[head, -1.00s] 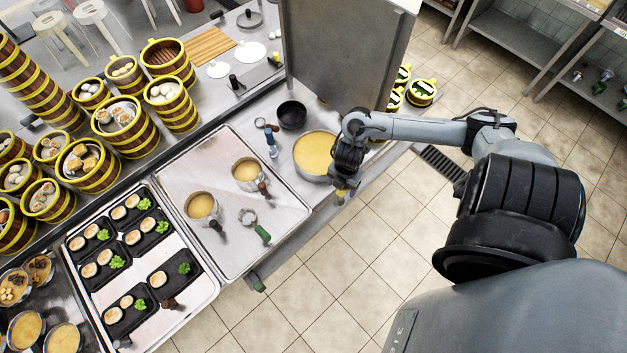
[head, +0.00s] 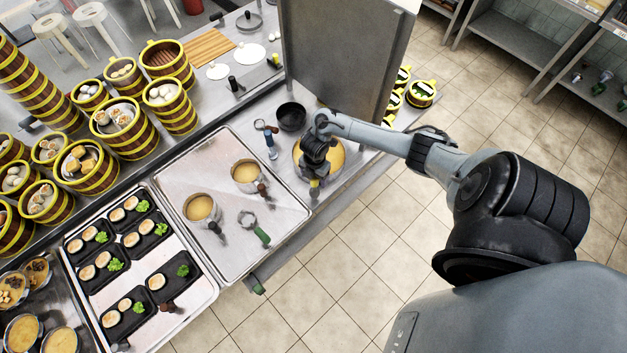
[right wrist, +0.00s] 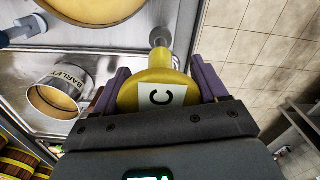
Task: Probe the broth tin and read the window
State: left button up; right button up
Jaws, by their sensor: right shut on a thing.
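My right gripper (head: 315,186) shows over the near side of a large round tin of yellow liquid (head: 336,157) in the head view, partly covering it. In the right wrist view its purple-grey fingers (right wrist: 159,88) are shut on a yellow round-headed probe (right wrist: 160,76) with a white "C" label (right wrist: 161,97). I cannot tell whether the probe's tip touches anything. A pan labelled BARLEY (right wrist: 62,92) and part of another yellow-filled vessel (right wrist: 98,8) also show there. Which vessel is the broth tin is not readable. No reading window shows clearly. My left gripper is out of view.
Two small yellow-filled pans (head: 201,208) and a green-handled ring tool (head: 257,232) are on a steel tray (head: 245,262). A black pot (head: 291,116) and blue-handled tool (head: 271,146) lie left of the large tin. A tall metal panel (head: 340,55) stands behind.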

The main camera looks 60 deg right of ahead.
aim_at(314, 191)
jog(key=shift+w+f, duration=0.25)
jog(key=shift+f, duration=1.7)
jog(key=shift+d, duration=0.1)
jog(key=o, duration=1.4)
jog(key=shift+f, duration=0.1)
